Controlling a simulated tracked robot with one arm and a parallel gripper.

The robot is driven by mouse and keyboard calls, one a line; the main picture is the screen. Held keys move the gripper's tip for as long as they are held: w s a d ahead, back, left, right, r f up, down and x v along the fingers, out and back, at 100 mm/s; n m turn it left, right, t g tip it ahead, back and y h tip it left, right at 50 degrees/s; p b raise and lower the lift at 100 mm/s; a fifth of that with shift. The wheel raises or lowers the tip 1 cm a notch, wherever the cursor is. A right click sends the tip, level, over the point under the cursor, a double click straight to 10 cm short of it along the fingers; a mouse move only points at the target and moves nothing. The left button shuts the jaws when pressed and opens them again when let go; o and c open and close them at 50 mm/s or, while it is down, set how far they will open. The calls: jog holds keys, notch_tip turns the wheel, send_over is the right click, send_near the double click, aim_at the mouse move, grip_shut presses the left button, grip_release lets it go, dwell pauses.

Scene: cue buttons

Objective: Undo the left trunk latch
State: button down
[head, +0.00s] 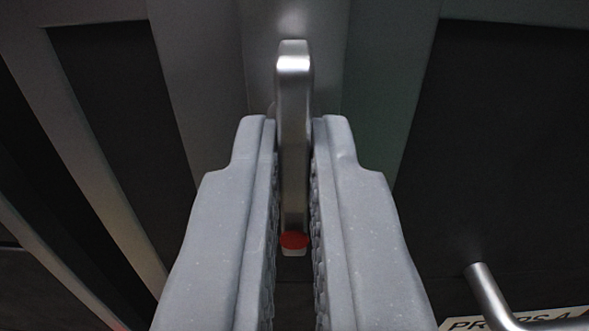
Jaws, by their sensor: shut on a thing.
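A silver metal latch handle (294,120) stands upright in the middle of the head view, against a grey post. A small red piece (294,240) with a pale tip shows at its lower end. My gripper (293,135) has one grey finger on each side of the handle and is shut on it. The fingers hide parts of the handle's sides and of the post behind. I cannot tell from this view whether the latch is fastened or undone.
Dark panels (495,150) lie on both sides of the grey post. A bent metal bar (490,290) sticks out at the lower right, beside a partly visible white sign (560,319) with dark lettering. Pale slanted frame strips (85,160) run along the left.

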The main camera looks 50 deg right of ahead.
jog(key=shift+s+d+f, duration=0.3)
jog(key=shift+d, duration=0.1)
jog(key=c, duration=1.6)
grip_release()
jog(key=shift+o, duration=0.2)
jog(key=shift+w+a+r, duration=0.1)
jog(key=shift+w+r, duration=0.05)
jog(key=shift+w+a+r, duration=0.15)
jog(key=shift+w+r, duration=0.1)
jog(key=shift+a, duration=0.2)
jog(key=p+v, duration=0.2)
jog(key=v, duration=1.1)
jog(key=shift+s+a+f+p, duration=0.15)
jog(key=shift+s+f+p, duration=0.2)
jog(key=shift+s, duration=0.1)
